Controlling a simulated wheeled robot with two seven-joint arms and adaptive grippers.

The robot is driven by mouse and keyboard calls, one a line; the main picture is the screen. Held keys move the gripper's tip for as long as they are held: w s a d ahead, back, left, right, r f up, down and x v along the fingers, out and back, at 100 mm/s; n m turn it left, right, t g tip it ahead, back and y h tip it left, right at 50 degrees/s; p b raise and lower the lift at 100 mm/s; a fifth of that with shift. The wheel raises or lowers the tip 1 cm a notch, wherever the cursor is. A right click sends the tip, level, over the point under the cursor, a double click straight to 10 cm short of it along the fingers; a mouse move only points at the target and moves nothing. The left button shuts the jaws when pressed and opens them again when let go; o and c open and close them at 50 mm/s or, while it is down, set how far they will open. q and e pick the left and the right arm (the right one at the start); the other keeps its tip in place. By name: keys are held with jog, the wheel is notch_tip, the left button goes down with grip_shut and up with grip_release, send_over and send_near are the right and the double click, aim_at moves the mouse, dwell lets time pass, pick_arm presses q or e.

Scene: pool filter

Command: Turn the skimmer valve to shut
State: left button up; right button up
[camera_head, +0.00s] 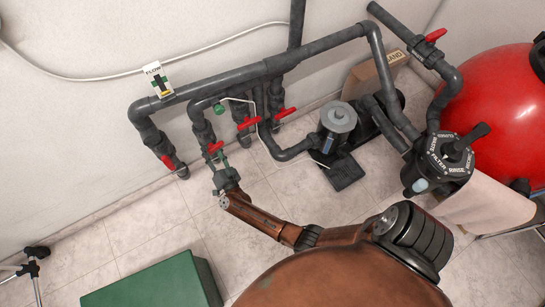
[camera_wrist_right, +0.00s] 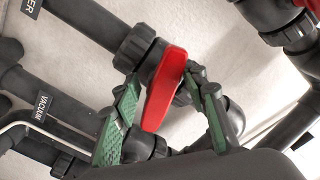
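The valve at my right gripper has a red lever handle (camera_wrist_right: 166,88), on a dark grey pipe (camera_wrist_right: 88,18) whose label is cut off and ends in "ER". In the head view this red handle (camera_head: 215,147) is on the second drop pipe from the left. My right gripper (camera_head: 219,166) reaches it from below. In the wrist view its green fingers (camera_wrist_right: 165,98) stand apart on either side of the handle, with a small gap on the left. The right finger is very close to the handle; contact cannot be told. My left gripper is not in view.
Other red-handled valves stand at left (camera_head: 168,160) and right (camera_head: 285,112). A pipe labelled VACUUM (camera_wrist_right: 42,108) runs alongside. A pump (camera_head: 338,118), filter valve head (camera_head: 450,155) and red tank (camera_head: 495,90) are at right. A green box (camera_head: 155,284) lies in front; tiled floor between is clear.

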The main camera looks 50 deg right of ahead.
jog(key=n, duration=0.3)
jog(key=shift+s+d+f+n, duration=0.15)
jog(key=shift+d+f+n, duration=0.05)
jog(key=shift+f+n, duration=0.1)
jog(key=n, duration=0.4)
jog(key=shift+d+f, duration=0.1)
jog(key=shift+d, duration=0.2)
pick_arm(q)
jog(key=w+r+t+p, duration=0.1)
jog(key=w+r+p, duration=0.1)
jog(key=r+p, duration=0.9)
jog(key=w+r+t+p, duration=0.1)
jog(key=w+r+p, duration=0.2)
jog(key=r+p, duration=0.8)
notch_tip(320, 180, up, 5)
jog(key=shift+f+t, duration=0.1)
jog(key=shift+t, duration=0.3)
pick_arm(e)
jog(key=s+f+n+g+y, duration=0.2)
jog(key=s+g+y, duration=0.1)
jog(key=s, duration=1.3)
jog(key=s+d+f+n+g+y, duration=0.1)
jog(key=s+f+n+g+y, duration=0.1)
jog(key=s, duration=1.4)
jog(key=shift+s+d+f+n+g+y, duration=0.15)
jog(key=shift+s+f+n+g+y, duration=0.1)
jog(key=shift+n+g+y, duration=0.25)
